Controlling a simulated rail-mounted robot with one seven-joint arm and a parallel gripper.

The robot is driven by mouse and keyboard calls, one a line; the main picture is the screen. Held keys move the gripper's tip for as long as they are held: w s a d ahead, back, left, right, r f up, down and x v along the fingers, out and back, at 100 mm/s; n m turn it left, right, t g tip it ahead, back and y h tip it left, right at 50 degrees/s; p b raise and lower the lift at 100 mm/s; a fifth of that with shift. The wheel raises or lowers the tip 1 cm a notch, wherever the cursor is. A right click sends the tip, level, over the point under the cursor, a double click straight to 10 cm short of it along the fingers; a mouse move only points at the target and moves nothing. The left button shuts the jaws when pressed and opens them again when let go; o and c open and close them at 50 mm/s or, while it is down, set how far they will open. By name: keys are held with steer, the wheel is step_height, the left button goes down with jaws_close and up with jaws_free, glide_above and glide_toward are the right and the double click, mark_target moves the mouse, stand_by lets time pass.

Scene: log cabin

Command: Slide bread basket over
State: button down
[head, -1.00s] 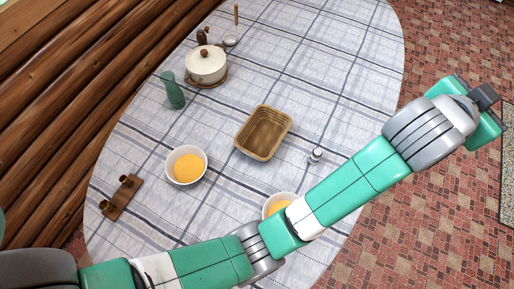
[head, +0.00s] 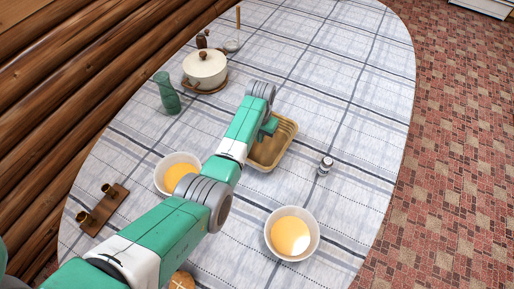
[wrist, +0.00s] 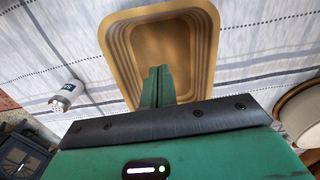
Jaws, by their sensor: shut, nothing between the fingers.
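The bread basket (head: 286,141) is a tan, rectangular, open tray near the middle of the table. It is empty where I can see into it. My arm covers its left part in the head view. My gripper (head: 269,128) is over the basket. In the wrist view its closed green fingers (wrist: 158,72) reach across the near rim of the basket (wrist: 118,40), with nothing between them. I cannot tell whether the fingertips touch the basket.
A small shaker (head: 326,165) stands right of the basket. Bowls of orange soup (head: 292,233) (head: 172,163) stand nearer. A lidded pot (head: 205,70) and green vase (head: 167,93) stand behind left. The tablecloth (head: 345,85) is clear at the back right.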

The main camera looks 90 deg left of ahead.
steer(key=b, duration=0.4)
glide_above(255, 158)
steer(key=w, duration=0.2)
steer(key=f, duration=0.9)
steer(key=shift+s+a, duration=0.15)
steer(key=shift+a, duration=0.1)
steer(key=d+p, duration=0.1)
steer(key=s+d+p, duration=0.1)
steer(key=d+p, duration=0.1)
steer(key=shift+s+r, duration=0.2)
steer(key=shift+r, duration=0.1)
steer(key=shift+s+d, duration=0.2)
steer(key=shift+d, duration=0.1)
steer(key=shift+p, duration=0.4)
